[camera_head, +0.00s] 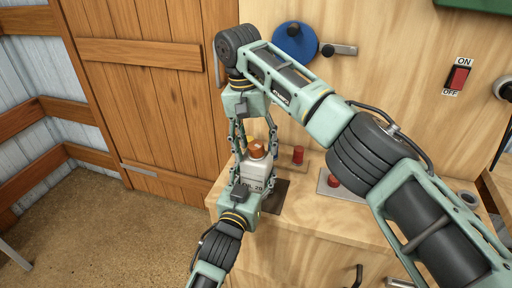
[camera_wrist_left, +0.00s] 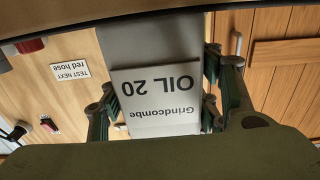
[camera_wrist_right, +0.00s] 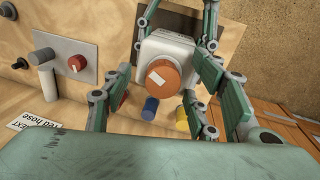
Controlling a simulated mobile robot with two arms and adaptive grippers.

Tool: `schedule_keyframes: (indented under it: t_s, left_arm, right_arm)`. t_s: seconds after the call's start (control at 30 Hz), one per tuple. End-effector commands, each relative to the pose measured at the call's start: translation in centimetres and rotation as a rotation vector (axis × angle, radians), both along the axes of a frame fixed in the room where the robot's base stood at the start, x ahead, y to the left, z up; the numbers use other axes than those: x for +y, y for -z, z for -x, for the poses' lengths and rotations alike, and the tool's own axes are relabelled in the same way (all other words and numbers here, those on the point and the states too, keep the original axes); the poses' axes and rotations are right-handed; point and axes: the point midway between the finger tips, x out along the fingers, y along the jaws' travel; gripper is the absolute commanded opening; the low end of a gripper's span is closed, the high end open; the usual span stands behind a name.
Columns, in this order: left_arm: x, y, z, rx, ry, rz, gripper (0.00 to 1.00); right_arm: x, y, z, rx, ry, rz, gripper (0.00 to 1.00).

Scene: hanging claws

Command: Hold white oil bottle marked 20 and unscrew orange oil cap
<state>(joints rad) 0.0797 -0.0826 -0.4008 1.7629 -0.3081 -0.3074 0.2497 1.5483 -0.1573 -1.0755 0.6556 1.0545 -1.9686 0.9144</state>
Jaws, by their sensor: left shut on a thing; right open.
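The white oil bottle (camera_head: 254,178), labelled OIL 20, stands upright at the left end of the wooden bench. Its label faces the left wrist view (camera_wrist_left: 155,95), upside down there. The orange cap (camera_head: 257,148) is on top of the bottle; in the right wrist view the cap (camera_wrist_right: 158,78) bears a white mark. My left gripper (camera_head: 252,184) is shut on the bottle body from the near side. My right gripper (camera_head: 254,138) points down from above, open, its fingers on either side of the cap with gaps showing. Whether a fingertip touches the cap is unclear.
A red knob (camera_head: 298,155) and another red knob (camera_head: 333,181) are on the bench right of the bottle. A blue disc (camera_head: 295,43) and an ON/OFF switch (camera_head: 458,78) are on the back panel. Blue (camera_wrist_right: 150,108) and yellow (camera_wrist_right: 181,120) cylinders are near the bottle.

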Motion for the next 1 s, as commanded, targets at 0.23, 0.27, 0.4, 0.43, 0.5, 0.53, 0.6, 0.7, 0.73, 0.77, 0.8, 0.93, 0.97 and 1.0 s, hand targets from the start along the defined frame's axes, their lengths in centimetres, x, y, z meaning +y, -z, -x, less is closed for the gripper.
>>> schedule_keyframes:
  t_s: [0.23, 0.27, 0.4, 0.43, 0.5, 0.53, 0.6, 0.7, 0.73, 0.77, 0.8, 0.93, 0.97, 1.0]
  left_arm:
    - [0.05, 0.03, -0.02, 0.0, -0.001, 0.0, 0.0]
    - [0.05, 0.03, -0.02, 0.0, -0.001, 0.0, 0.0]
    - [0.05, 0.03, -0.02, 0.0, -0.001, 0.0, 0.0]
    - [0.05, 0.03, -0.02, 0.0, -0.001, 0.0, 0.0]
    - [0.05, 0.03, -0.02, 0.0, -0.001, 0.0, 0.0]
    - [0.05, 0.03, -0.02, 0.001, -0.001, 0.0, 0.0]
    - [0.04, 0.03, -0.01, 0.001, -0.001, 0.0, 0.0]
    - [0.04, 0.03, -0.01, 0.001, -0.001, 0.0, 0.0]
    - [0.04, 0.03, -0.01, 0.001, -0.001, 0.0, 0.0]
    - [0.04, 0.03, -0.01, 0.001, -0.001, 0.0, 0.0]
    - [0.04, 0.03, -0.01, 0.001, -0.001, 0.0, 0.0]
    - [0.04, 0.03, -0.01, 0.0, -0.001, 0.0, 0.0]
    - [0.04, 0.03, -0.01, 0.0, -0.001, 0.0, 0.0]
    - [0.04, 0.03, -0.01, 0.001, -0.001, 0.0, 0.0]
  right_arm:
    - [0.06, 0.02, 0.05, 0.003, 0.402, -0.002, 0.53]
    - [0.04, 0.0, 0.03, 0.002, 0.427, -0.002, 0.53]
    - [-0.01, 0.02, 0.01, 0.001, 0.471, 0.001, 0.53]
    - [-0.02, 0.01, 0.0, 0.0, 0.47, 0.001, 0.53]
    - [-0.02, 0.01, 0.0, 0.0, 0.469, 0.001, 0.53]
    - [-0.02, 0.0, 0.0, 0.0, 0.468, 0.0, 0.53]
    - [-0.02, 0.0, 0.0, -0.001, 0.468, 0.0, 0.49]
    - [-0.02, -0.01, -0.01, -0.001, 0.467, 0.0, 0.4]
    - [-0.02, -0.01, -0.01, -0.001, 0.466, 0.0, 0.38]
    - [-0.02, -0.01, -0.01, -0.001, 0.466, 0.0, 0.35]
    - [-0.02, -0.01, -0.01, -0.001, 0.466, 0.0, 0.31]
    - [-0.02, -0.01, -0.01, -0.001, 0.466, 0.0, 0.2]
    - [-0.02, -0.01, -0.02, -0.001, 0.466, 0.0, 0.17]
    - [-0.02, -0.01, -0.02, -0.001, 0.465, 0.0, 0.14]
